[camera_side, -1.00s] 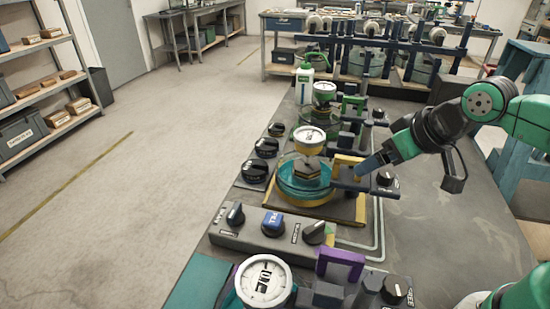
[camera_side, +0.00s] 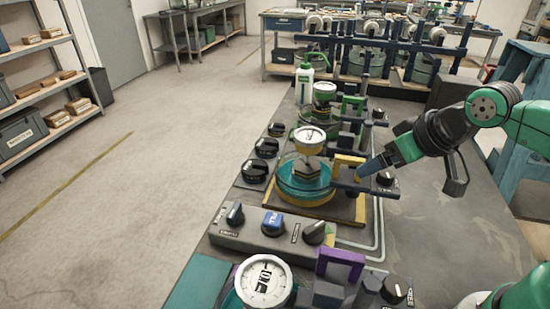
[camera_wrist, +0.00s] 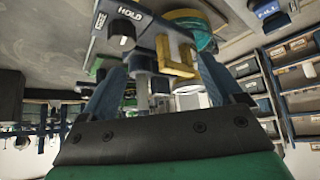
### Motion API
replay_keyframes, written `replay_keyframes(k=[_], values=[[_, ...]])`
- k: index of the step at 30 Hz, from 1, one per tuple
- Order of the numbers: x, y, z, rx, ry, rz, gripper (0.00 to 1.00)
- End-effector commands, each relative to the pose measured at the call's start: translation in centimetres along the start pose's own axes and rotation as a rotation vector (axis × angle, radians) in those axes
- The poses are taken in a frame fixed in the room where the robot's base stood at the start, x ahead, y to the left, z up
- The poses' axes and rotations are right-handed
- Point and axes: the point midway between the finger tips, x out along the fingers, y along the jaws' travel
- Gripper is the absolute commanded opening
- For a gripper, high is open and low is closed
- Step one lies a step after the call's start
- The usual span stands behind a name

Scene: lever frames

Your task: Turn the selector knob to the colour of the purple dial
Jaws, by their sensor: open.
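The white-faced dial (camera_side: 264,281) at the bottom of the side view stands beside a purple bracket (camera_side: 340,263). A dark knob (camera_side: 315,232) on the grey control box has yellow and green patches at its base; it looks like the selector knob, but its setting is too small to read. My gripper (camera_side: 368,168) is behind and right of this box, near the yellow bracket (camera_side: 346,160) of the middle station. In the wrist view my gripper (camera_wrist: 160,85) is open, its blue fingers apart, with the yellow bracket (camera_wrist: 178,58) and a grey post beyond them. Contact cannot be told.
The control box also carries a black knob (camera_side: 235,214) and a blue knob (camera_side: 272,222). A black knob (camera_side: 386,179) stands close to my gripper. A teal-and-yellow basin (camera_side: 304,185) is left of it. Bench surface (camera_side: 440,225) at the right is bare.

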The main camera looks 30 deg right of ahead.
Motion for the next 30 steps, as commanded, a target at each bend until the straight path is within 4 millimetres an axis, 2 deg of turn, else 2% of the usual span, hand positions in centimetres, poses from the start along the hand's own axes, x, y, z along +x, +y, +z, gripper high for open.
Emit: replay_keyframes(k=[1, 4, 5, 8, 14, 23, 30], values=[[0.0, 0.0, 0.0, 0.0, 0.0, 0.0, 0.78], [-0.2, 0.0, -0.2, 0.0, 0.0, 0.0, 0.5], [-0.3, 0.0, -0.3, 0.0, 0.0, 0.0, 0.47], [-1.2, 0.0, -0.9, 0.0, 0.0, 0.0, 0.47], [-4.3, 0.0, -3.0, 0.0, 0.0, 0.0, 0.47], [-3.9, -4.3, -4.2, -0.631, -0.221, -0.135, 0.47], [-3.4, -8.8, -4.5, -1.258, -0.396, -0.353, 0.47]])
